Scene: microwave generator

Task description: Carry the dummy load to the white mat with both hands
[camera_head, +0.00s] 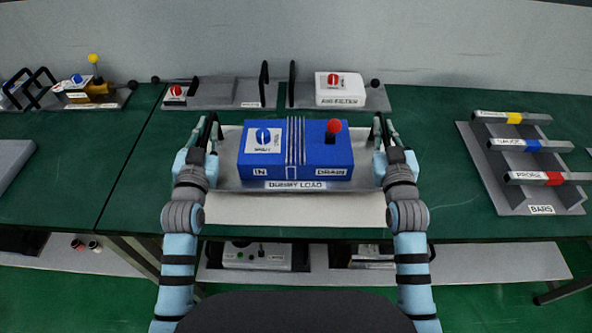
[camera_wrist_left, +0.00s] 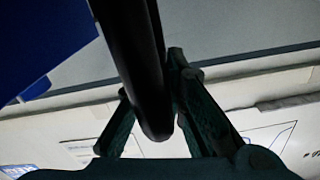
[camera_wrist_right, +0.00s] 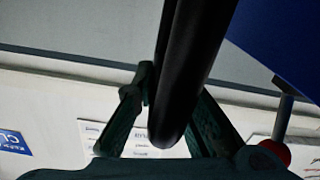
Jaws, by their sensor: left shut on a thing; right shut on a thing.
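The dummy load (camera_head: 330,157) is a blue box with a blue knob, a red-topped lever and labels, on a grey base plate with a black handle at each side. In the head view it is level and over the white mat (camera_head: 290,210), whose front part shows below it. Whether it touches the mat I cannot tell. My left gripper (camera_head: 208,135) is shut on the left black handle (camera_wrist_left: 140,60). My right gripper (camera_head: 382,135) is shut on the right black handle (camera_wrist_right: 190,70). The rest of the mat is hidden under the plate and my arms.
Behind stand a grey tray with a red knob (camera_head: 225,92) and the air filter (camera_head: 340,90) on its tray. A rack of bars (camera_head: 525,165) is at the right. A yellow-topped device (camera_head: 92,85) is at the far left. Green table (camera_head: 130,165) is clear at left.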

